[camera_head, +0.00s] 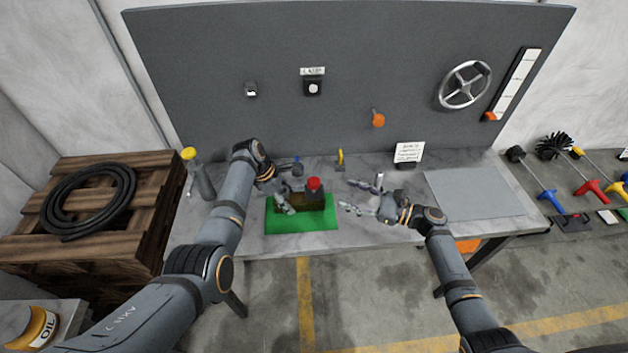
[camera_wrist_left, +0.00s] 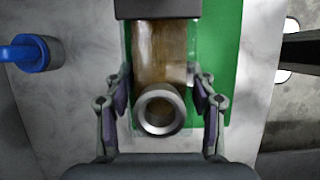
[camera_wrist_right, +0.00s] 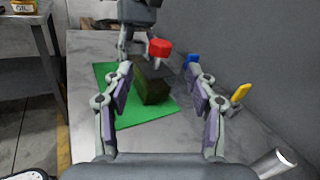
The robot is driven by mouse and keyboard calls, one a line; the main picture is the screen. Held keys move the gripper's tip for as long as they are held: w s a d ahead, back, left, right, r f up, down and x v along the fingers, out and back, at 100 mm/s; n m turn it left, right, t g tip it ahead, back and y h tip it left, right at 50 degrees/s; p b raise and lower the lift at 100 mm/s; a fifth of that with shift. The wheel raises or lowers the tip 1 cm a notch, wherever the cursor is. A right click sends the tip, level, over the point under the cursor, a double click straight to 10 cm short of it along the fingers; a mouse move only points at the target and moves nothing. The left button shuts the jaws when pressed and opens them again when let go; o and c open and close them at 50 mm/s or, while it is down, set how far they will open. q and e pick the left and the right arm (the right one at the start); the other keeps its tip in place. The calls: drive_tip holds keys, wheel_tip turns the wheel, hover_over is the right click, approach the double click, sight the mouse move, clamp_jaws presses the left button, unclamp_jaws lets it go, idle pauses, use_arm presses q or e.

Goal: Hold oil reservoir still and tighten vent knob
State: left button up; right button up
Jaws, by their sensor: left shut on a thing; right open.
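The oil reservoir (camera_head: 305,201) is a brownish see-through block on a green mat (camera_head: 290,223). A red knob (camera_head: 314,183) sits on its top. My left gripper (camera_head: 283,197) is shut on the reservoir from its left end. In the left wrist view its fingers press both sides of the reservoir (camera_wrist_left: 163,52), near a round metal ring (camera_wrist_left: 159,109). My right gripper (camera_head: 359,204) is open and empty, to the right of the reservoir and apart from it. The right wrist view shows the reservoir (camera_wrist_right: 152,82) and red knob (camera_wrist_right: 160,47) beyond its open fingers.
A yellow handle (camera_head: 340,158) and a blue-topped item (camera_head: 297,168) stand at the back of the bench. A small metal cylinder (camera_head: 379,181) stands behind my right gripper. A grey panel (camera_head: 480,192) covers the right side. A yellow-capped bottle (camera_head: 201,178) stands at the left end.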

sight(314, 180)
drive_tip(key=shift+m, duration=0.9)
drive_tip(key=x, duration=1.1)
drive_tip(key=shift+w+a+r, duration=0.1)
drive_tip(key=shift+w+a, duration=0.1)
drive_tip(key=shift+w, duration=0.05)
drive_tip(key=c, duration=1.2)
